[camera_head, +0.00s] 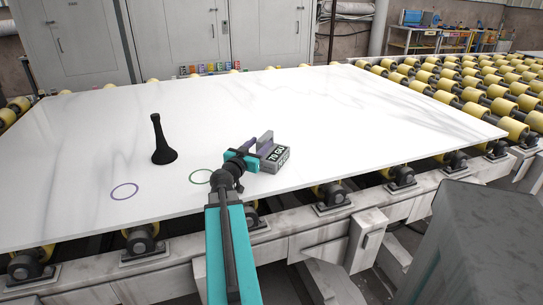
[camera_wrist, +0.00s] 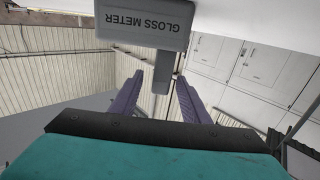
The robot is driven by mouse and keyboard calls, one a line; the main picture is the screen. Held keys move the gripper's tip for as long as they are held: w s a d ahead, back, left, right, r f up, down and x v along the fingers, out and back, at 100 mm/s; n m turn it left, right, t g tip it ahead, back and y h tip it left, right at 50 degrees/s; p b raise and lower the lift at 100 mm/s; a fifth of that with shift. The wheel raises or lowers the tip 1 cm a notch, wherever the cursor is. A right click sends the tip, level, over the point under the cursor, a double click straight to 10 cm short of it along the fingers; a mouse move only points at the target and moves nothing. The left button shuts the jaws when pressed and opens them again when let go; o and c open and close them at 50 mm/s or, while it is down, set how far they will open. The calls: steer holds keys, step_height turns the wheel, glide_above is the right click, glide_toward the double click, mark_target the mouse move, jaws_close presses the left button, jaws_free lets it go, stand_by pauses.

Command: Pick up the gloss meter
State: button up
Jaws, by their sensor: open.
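The gloss meter (camera_head: 276,156), a grey block with a dark lettered face and a raised part, sits on the white stone slab (camera_head: 340,110) near its front edge. My gripper (camera_head: 250,146) is beside it on its left, low over the slab. In the wrist view the gloss meter (camera_wrist: 143,24) is at the top, its label upside down. A narrow grey part of it extends down toward the space between the purple fingers of my gripper (camera_wrist: 158,85). The fingers are apart and open; I cannot tell whether either touches the meter.
A black object with a tall handle and wide base (camera_head: 162,143) stands on the slab to the left. A purple ring (camera_head: 124,191) and a green ring, partly behind my arm, are marked on the slab. Yellow rollers (camera_head: 470,95) lie at the right. The slab's back is clear.

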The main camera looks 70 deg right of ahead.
mark_target(265, 139)
steer(key=shift+s+d+p, duration=0.15)
steer(key=shift+d+p, duration=0.7)
steer(key=shift+d, duration=1.75)
jaws_close()
